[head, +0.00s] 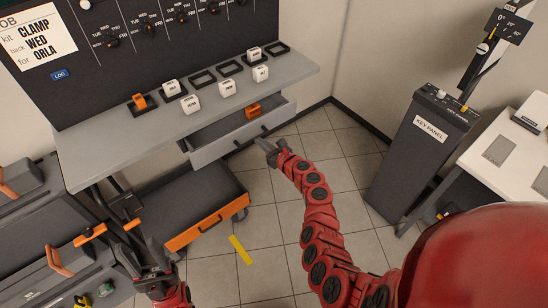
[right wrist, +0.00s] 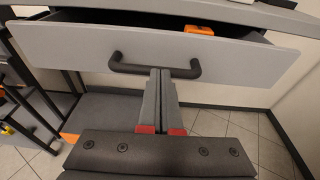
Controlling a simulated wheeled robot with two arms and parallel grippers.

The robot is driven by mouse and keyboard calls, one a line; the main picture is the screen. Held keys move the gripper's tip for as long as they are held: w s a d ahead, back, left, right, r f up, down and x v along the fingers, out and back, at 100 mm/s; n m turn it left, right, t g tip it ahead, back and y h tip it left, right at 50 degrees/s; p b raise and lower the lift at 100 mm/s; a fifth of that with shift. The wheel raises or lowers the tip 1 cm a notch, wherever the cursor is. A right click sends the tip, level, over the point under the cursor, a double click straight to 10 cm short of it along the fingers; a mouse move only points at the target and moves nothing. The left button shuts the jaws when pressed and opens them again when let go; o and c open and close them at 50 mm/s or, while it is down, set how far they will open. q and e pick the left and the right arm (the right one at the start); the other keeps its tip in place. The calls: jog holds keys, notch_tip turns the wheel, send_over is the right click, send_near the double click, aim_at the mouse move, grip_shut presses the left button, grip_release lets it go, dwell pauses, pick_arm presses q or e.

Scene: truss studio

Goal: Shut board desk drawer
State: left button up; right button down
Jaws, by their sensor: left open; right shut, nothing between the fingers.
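The grey board desk (head: 110,150) has one drawer (head: 215,147) pulled part way out. An orange item (head: 253,111) lies inside the drawer, and it also shows over the drawer front in the right wrist view (right wrist: 198,30). My right gripper (head: 266,147) is shut and empty, with its fingertips at the drawer front. In the right wrist view the closed fingers (right wrist: 158,80) overlap the dark bar handle (right wrist: 152,68); I cannot tell whether they touch it. My left gripper (head: 150,265) is open and empty, low at the left, away from the drawer.
White labelled blocks (head: 191,103) and dark trays stand on the desk top. An orange-edged cart (head: 205,228) stands below the drawer. The key panel pedestal (head: 425,150) and a white table (head: 510,140) are at the right.

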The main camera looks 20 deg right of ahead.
aim_at(251, 132)
jog(key=b+x, duration=0.1)
jog(key=x, duration=0.1)
jog(key=b+x, duration=0.2)
jog(key=x, duration=0.1)
jog(key=r+b+x, duration=0.1)
jog(key=b+x, duration=0.1)
jog(key=shift+w, duration=0.45)
jog(key=shift+w+b, duration=0.2)
jog(key=shift+b, duration=0.1)
jog(key=shift+a+r, duration=0.1)
jog(key=shift+r, duration=0.3)
jog(key=shift+r, duration=0.1)
